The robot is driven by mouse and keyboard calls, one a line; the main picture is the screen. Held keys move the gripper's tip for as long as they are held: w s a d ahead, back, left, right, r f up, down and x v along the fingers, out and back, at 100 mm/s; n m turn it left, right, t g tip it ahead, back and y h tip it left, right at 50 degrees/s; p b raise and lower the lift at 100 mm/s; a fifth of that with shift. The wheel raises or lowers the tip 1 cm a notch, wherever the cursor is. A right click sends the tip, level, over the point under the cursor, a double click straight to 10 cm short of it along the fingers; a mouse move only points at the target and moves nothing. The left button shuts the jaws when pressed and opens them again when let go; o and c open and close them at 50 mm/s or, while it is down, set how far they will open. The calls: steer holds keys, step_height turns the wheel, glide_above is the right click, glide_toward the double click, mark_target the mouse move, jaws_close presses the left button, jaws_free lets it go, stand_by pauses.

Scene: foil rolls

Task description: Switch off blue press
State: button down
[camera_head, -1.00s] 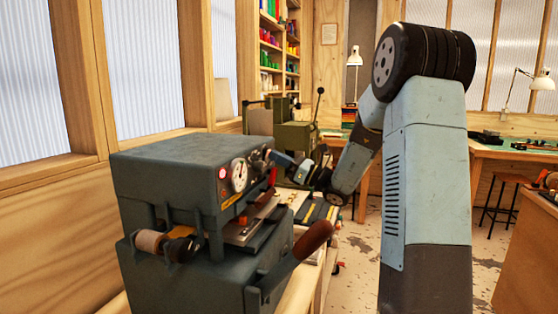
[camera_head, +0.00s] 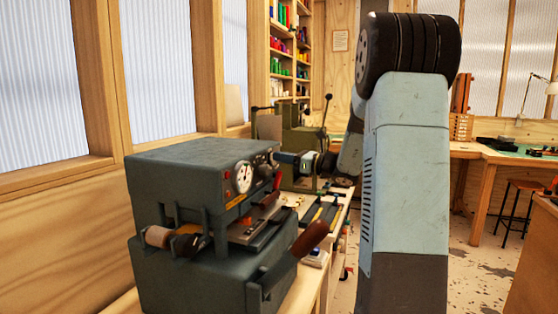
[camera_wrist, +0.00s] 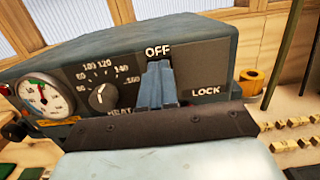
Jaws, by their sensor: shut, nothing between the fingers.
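The blue-grey press (camera_head: 190,175) stands at the left in the head view, with a round gauge (camera_head: 243,176), a red light and a red-handled lever on its front. In the wrist view its dark control panel (camera_wrist: 208,65) fills the middle, with a gauge (camera_wrist: 45,97), a heat knob (camera_wrist: 101,95) and the words OFF and LOCK. My gripper (camera_head: 280,157) is at the right end of this panel. In the wrist view my gripper (camera_wrist: 157,78) is shut and empty, its tips just under the word OFF. The switch is hidden behind the fingers; I cannot tell if they touch it.
A long brown-handled lever (camera_head: 311,238) sticks out from the press's front. An olive-green machine (camera_head: 303,150) stands behind it on the same bench. Small brass type pieces (camera_wrist: 290,145) lie right of the panel. The floor (camera_head: 480,275) at the right is partly open.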

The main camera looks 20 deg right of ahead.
steer(key=shift+a, duration=0.65)
steer(key=shift+d, duration=0.1)
steer(key=r+v, duration=0.1)
steer(key=v, duration=1.3)
steer(key=shift+d, duration=0.6)
